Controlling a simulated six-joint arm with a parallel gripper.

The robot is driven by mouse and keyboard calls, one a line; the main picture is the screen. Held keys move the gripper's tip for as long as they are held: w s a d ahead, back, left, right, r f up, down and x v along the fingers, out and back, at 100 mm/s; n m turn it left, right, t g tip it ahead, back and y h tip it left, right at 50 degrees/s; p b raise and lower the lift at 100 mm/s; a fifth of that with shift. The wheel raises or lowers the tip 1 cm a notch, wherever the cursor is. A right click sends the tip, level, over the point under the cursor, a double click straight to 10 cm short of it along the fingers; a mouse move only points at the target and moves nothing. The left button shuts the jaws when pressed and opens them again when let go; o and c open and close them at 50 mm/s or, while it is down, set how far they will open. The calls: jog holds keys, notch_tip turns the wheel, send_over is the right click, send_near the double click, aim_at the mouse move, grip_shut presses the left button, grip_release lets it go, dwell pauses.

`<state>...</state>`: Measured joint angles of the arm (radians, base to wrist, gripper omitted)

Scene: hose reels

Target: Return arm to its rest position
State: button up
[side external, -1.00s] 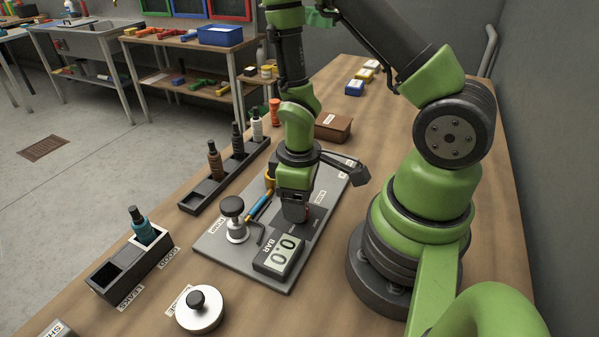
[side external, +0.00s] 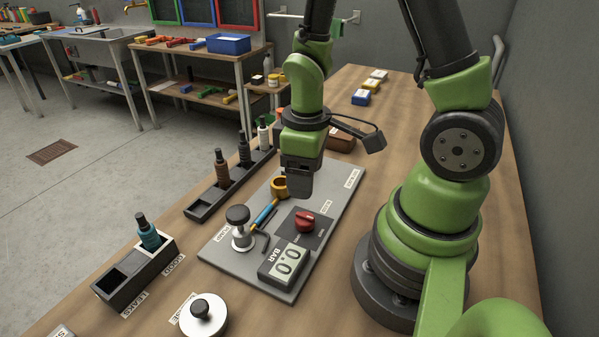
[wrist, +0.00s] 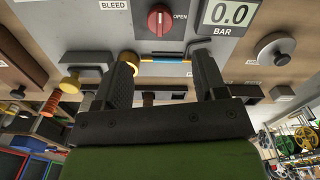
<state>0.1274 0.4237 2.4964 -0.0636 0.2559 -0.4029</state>
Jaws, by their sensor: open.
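My gripper (side external: 298,190) hangs above the grey test board, over its far half. In the wrist view my gripper (wrist: 165,75) shows two dark fingers spread apart with nothing between them. The red knob (side external: 304,221) stands uncovered on the board, apart from the gripper; it also shows in the wrist view (wrist: 160,20), beside an OPEN label. The gauge (side external: 285,264) reads 0.0 BAR. A blue and yellow hose piece (side external: 264,215) lies between the metal clamp (side external: 240,225) and a brass ring (side external: 281,187).
A two-slot box (side external: 135,275) marked LEAKS and GOOD holds a teal-bodied piece (side external: 148,232) in its GOOD slot. A dark rack (side external: 203,211) holds several bottle-like pieces. A round metal weight-like part (side external: 204,315) sits at the front. A brown box (side external: 341,142) stands behind the board.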

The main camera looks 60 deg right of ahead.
jog(key=s+a+r+m+t+y, duration=0.1)
jog(key=s+a+r+m+t, duration=0.1)
jog(key=r, duration=0.7)
jog(key=s+a+r+m+t+y, duration=0.1)
jog(key=s+a+r+m+t, duration=0.2)
jog(key=r, duration=0.7)
jog(key=shift+r+m+t, duration=0.2)
jog(key=shift+m+t, duration=0.5)
jog(key=shift+t, duration=0.4)
jog(key=shift+s+a, duration=0.1)
